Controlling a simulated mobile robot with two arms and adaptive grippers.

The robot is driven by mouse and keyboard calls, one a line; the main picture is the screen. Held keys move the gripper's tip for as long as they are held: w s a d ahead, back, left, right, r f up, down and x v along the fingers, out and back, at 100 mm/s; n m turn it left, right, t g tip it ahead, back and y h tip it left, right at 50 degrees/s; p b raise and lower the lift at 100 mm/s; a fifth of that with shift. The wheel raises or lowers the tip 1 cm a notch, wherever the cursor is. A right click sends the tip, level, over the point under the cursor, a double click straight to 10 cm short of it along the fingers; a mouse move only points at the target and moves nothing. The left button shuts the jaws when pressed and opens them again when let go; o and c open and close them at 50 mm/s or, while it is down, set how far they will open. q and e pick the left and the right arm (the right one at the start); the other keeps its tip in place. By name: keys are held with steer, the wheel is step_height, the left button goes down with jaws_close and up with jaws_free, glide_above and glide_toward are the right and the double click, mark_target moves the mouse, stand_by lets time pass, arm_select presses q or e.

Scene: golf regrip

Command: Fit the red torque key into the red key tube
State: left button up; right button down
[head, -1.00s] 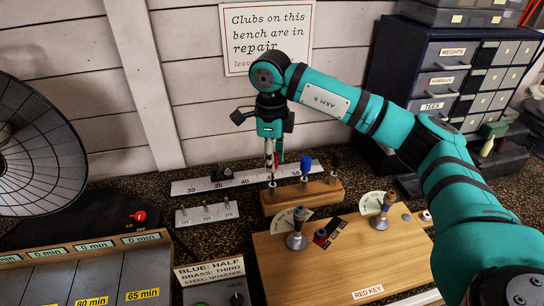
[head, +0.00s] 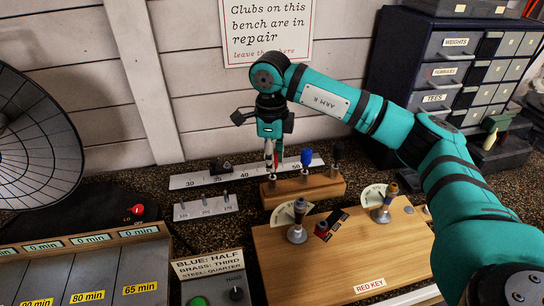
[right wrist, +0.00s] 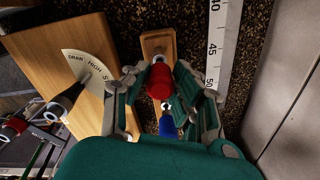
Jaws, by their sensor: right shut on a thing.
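My right gripper (head: 270,154) points down at the left end of a small wooden rack (head: 325,188). It is shut on the red torque key (right wrist: 158,82), whose red handle shows between the fingers in the right wrist view. The key's shaft is mostly hidden, so I cannot tell whether it is still seated in the rack. A wooden board (head: 290,265) lies in front, with a RED KEY label (head: 369,286) on its front edge. A small red piece (head: 322,229) stands on the board; I cannot tell whether it is the red key tube. My left gripper is not in view.
A blue key (head: 306,158) and a black key (head: 337,152) stand in the rack beside my right gripper. Two dial posts (head: 297,232) (head: 383,212) rise from the board. A ruler (head: 205,180) lies behind the rack. Drawers (head: 450,70) stand back right.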

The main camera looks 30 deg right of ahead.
steer(key=c, duration=1)
jaws_free()
steer(key=shift+f, duration=0.1)
step_height(320, 180, up, 12)
steer(key=shift+a, duration=0.1)
